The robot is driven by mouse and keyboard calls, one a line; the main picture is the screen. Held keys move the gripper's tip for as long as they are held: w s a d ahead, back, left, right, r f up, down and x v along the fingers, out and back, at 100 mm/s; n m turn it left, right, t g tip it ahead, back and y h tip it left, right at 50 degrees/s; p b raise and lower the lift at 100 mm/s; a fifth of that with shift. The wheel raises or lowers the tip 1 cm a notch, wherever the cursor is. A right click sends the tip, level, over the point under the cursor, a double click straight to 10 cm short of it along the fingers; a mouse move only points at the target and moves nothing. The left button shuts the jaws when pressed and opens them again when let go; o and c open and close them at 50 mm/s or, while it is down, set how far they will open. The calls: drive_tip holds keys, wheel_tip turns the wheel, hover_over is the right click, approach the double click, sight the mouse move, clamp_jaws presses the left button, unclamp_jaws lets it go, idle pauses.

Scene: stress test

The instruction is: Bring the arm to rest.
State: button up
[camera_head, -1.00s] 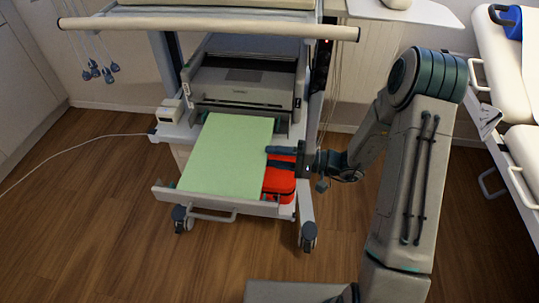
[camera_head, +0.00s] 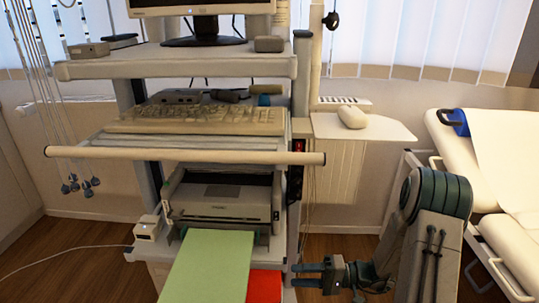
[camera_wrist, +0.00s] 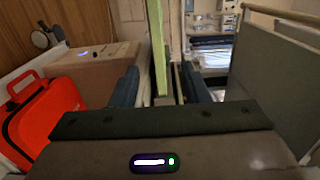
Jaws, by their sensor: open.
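My gripper (camera_head: 298,275) is at the lower right in the head view, with its two dark fingers pointing left. It is open, with a gap between the fingers. It is just right of the red case (camera_head: 265,286), which lies beside the green panel (camera_head: 210,268) in the cart's lower part. In the wrist view the fingers (camera_wrist: 160,70) stand apart, with the green panel's edge (camera_wrist: 158,45) seen beyond and between them. The red case (camera_wrist: 48,122) also shows there at the left. My arm is bent at the right; its lower part is cut off in the head view.
The cart carries a printer (camera_head: 222,200), a keyboard (camera_head: 200,120) and a monitor (camera_head: 200,5). A long handle bar (camera_head: 200,156) juts out in front. A white side shelf (camera_head: 375,128) and a bed (camera_head: 500,160) stand at the right. Some floor is clear between cart and bed.

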drive_tip(key=s+r+n+g+h+p, duration=0.1)
drive_tip(key=s+r+g+h+p, duration=0.2)
drive_tip(key=r, duration=0.4)
drive_tip(key=s+a+r+h+p, duration=0.1)
drive_tip(key=s+r+h+p, duration=0.3)
drive_tip(key=r, duration=0.3)
drive_tip(key=s+r+n+g+h+p, duration=0.1)
drive_tip(key=s+r+g+h+p, duration=0.15)
drive_tip(key=s+r+p, duration=0.35)
drive_tip(key=s+d+r+t+h+p, duration=0.1)
drive_tip(key=d+r+t+h+p, duration=0.1)
drive_tip(key=r, duration=0.4)
drive_tip(key=s+d+r+m+t+h+p, duration=0.1)
drive_tip(key=d+r+t+h+p, duration=0.1)
drive_tip(key=r+p, duration=0.3)
drive_tip(key=s+d+r+t+h+p, duration=0.1)
drive_tip(key=d+r+t+h+p, duration=0.1)
drive_tip(key=r, duration=0.7)
drive_tip(key=shift+s+t+h+p, duration=0.3)
drive_tip(key=shift+t+h+p, duration=0.35)
drive_tip(key=shift+h+p, duration=0.55)
drive_tip(key=shift+d, duration=0.1)
drive_tip(key=shift+c, duration=0.6)
